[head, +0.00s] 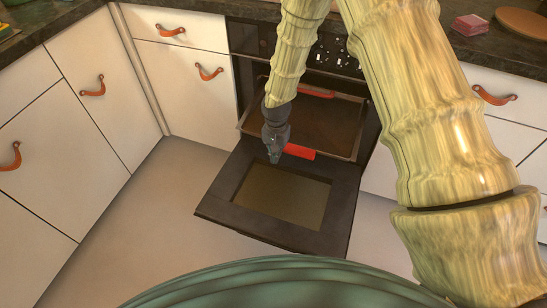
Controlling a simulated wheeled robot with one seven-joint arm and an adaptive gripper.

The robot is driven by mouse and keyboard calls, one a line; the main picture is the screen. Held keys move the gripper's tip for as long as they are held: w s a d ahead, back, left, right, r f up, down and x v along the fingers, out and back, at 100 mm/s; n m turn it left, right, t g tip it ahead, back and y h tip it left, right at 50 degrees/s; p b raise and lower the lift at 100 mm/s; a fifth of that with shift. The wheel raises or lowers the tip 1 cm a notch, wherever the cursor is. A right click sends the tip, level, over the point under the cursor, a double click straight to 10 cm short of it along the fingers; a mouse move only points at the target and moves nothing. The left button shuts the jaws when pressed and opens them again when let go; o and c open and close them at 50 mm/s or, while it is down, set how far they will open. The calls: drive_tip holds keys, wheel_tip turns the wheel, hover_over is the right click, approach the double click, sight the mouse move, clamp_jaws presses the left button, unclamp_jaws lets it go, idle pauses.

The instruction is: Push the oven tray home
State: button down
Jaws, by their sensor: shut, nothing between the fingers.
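The oven (242,75) stands open, with its black door (225,205) folded down toward me. The oven tray (330,118) is a dark brown pan with a metal rim, and its front part sticks out of the oven over the door's inner edge. A red piece (299,152) shows at its front edge, and another red strip (316,93) shows at its back. My gripper (274,155) is shut and empty, pointing down at the tray's front, just left of the front red piece. I cannot tell whether it touches the tray.
White cabinets with orange leather pulls (170,31) flank the oven on both sides. A dark countertop (215,8) runs above, with a pink block (470,25) and a round wooden board (522,22) at the right. The floor (130,235) left of the door is clear.

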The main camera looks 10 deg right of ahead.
drive_tip(key=shift+w, duration=0.1)
drive_tip(key=w+d, duration=0.2)
drive_tip(key=w, duration=0.2)
drive_tip(key=w+d+p, duration=0.1)
drive_tip(key=w+d, duration=0.2)
drive_tip(key=w, duration=0.1)
drive_tip(key=w+d+p, duration=0.1)
drive_tip(key=w+d, duration=0.2)
drive_tip(key=w, duration=0.1)
drive_tip(key=shift+d, duration=0.15)
drive_tip(key=shift+s, duration=0.1)
